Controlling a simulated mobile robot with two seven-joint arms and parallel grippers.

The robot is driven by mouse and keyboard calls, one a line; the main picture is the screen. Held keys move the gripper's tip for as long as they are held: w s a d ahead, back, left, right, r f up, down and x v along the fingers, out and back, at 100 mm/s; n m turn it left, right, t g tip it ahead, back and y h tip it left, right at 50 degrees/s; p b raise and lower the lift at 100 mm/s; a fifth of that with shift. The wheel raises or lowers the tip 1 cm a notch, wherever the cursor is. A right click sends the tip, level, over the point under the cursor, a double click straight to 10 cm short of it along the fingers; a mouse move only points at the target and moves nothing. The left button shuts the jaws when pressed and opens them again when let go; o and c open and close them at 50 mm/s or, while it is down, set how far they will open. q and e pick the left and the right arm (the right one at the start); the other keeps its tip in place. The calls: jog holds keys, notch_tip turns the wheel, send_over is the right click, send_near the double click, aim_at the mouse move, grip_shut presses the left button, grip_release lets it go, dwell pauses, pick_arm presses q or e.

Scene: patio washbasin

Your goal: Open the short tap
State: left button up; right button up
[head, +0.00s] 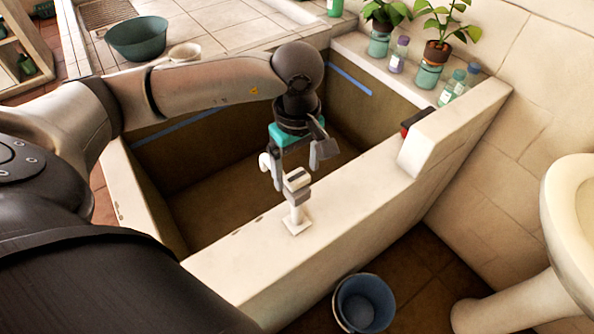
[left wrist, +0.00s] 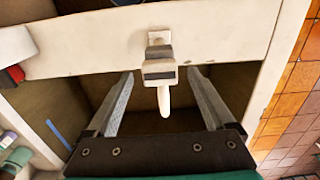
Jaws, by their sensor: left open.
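The short tap (head: 296,204) is a small white tap with a grey-banded head, standing upright on a square plate on the basin's front wall. In the left wrist view the tap (left wrist: 159,68) is at the upper middle, its pale spout pointing toward my wrist. My left gripper (head: 297,174) is open and empty, above the basin just behind the tap. In the left wrist view the fingers of the gripper (left wrist: 160,74) lie on either side of the tap's head, with gaps on both sides. My right gripper is out of view.
The stone basin (head: 250,270) looks empty inside. A blue bucket (head: 340,308) stands on the floor in front. A raised block (head: 432,140) with a red and black item (head: 414,118) is to the right. Bottles and potted plants (head: 437,52) line the back right ledge.

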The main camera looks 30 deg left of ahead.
pick_arm(q)
jog(key=shift+f, duration=0.45)
jog(key=c, duration=1.4)
